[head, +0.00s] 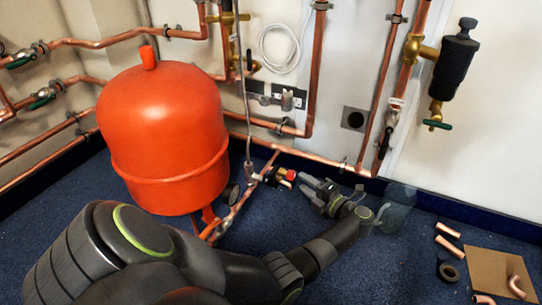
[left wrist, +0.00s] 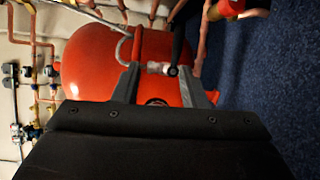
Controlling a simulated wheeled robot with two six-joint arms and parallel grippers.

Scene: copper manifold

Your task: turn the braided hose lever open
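The braided hose (head: 240,85) hangs down the wall to a valve on the low copper pipe, right of the red vessel. Its valve (head: 279,176) shows black and red parts in the head view. In the left wrist view the hose (left wrist: 124,48) curves to a metal fitting (left wrist: 155,67), with a dark lever-like bar (left wrist: 179,45) beside it. My left gripper (head: 313,190) is just right of the valve, pointing at it. In the left wrist view its fingers (left wrist: 161,88) are apart, with the fitting seen beyond their gap; contact cannot be told. My right gripper is not in view.
The red vessel (head: 165,130) stands left of the valve, close to my left arm. Copper pipes (head: 300,152) run along the wall. Loose pipe pieces (head: 449,240) and a cardboard sheet (head: 490,272) lie at the lower right. Blue carpet (head: 385,265) is clear between.

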